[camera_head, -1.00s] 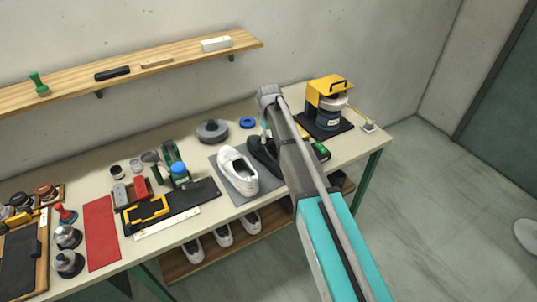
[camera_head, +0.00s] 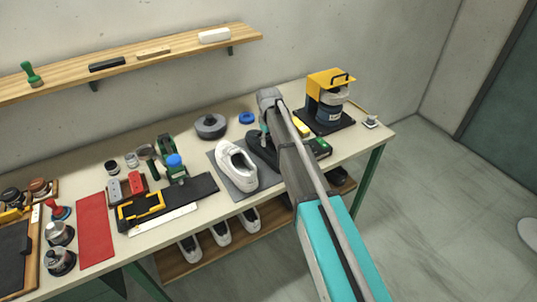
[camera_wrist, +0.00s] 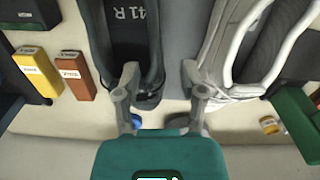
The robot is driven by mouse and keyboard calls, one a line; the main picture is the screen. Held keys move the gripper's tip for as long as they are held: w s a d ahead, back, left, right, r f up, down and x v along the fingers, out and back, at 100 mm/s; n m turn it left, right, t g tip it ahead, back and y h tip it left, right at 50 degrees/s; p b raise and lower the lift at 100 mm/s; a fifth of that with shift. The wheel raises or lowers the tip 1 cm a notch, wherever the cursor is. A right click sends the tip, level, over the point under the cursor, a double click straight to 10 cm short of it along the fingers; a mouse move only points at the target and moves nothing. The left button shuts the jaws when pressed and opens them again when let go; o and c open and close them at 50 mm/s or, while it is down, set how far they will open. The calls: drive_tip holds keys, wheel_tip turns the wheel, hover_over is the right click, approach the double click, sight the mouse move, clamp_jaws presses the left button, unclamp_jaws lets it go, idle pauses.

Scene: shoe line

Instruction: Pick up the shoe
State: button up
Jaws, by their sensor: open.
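A white shoe (camera_head: 236,166) stands on a grey mat (camera_head: 219,170) on the workbench. A dark shoe (camera_head: 262,148) stands to its right, partly hidden by my arm. In the wrist view the dark shoe (camera_wrist: 126,50), its insole marked "41 R", is at upper left, and the white shoe (camera_wrist: 215,62) is at upper right. My gripper (camera_wrist: 161,78) is open and empty. Its left finger overlaps the dark shoe in the picture, and its right finger is at the white shoe's near edge. Contact cannot be told.
A yellow-topped machine (camera_head: 325,100) stands at the right end of the bench. Yellow (camera_wrist: 37,73) and brown (camera_wrist: 76,74) boxes lie beside the dark shoe. A wall shelf (camera_head: 135,68) runs behind. More shoes (camera_head: 221,233) sit underneath.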

sight(269, 162)
drive_tip(key=shift+f+b, duration=1.5)
drive_tip(key=shift+f, duration=0.35)
drive_tip(key=shift+f, duration=0.15)
wheel_tip(269, 162, down, 5)
drive_tip(key=b, duration=0.5)
clamp_jaws()
